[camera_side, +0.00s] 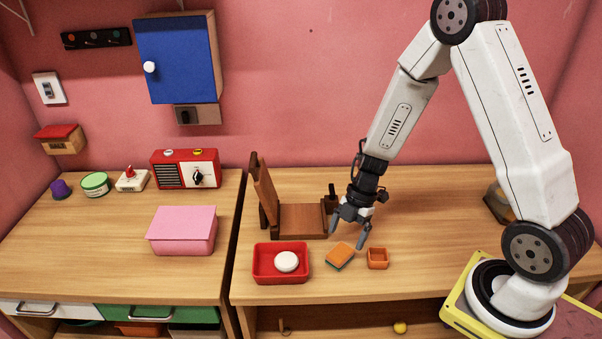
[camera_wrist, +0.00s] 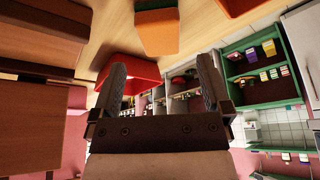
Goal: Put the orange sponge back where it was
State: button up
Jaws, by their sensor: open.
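The orange sponge (camera_side: 340,254), with a dark green layer along its lower side, lies on the right-hand wooden counter. It sits between a red tray (camera_side: 258,275) and a small orange open box (camera_side: 378,265), apart from both. The sponge also shows at the top of the wrist view (camera_wrist: 157,32). My gripper (camera_side: 348,237) points down just behind and above the sponge, fingers spread and empty. In the wrist view its fingers (camera_wrist: 160,85) are apart with nothing held between them.
A white round piece (camera_side: 287,262) lies in the red tray. A brown wooden stand (camera_side: 303,219) with an upright panel is close left of my gripper. A pink box (camera_side: 183,232) is on the left counter. The counter right of the orange box is mostly free.

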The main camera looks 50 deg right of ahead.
jog(key=v, duration=0.6)
jog(key=shift+r, duration=0.35)
jog(key=shift+d, duration=0.1)
jog(key=w+a+r+m+t+h, duration=0.25)
jog(key=w+r+m+t, duration=0.25)
jog(key=w+m+t, duration=0.25)
jog(key=s+a+m+g+h, duration=0.2)
jog(key=s+m+g, duration=0.3)
jog(key=s+m, duration=0.5)
jog(key=shift+s+a, duration=0.5)
jog(key=shift+s, duration=0.75)
jog(key=shift+m, duration=0.25)
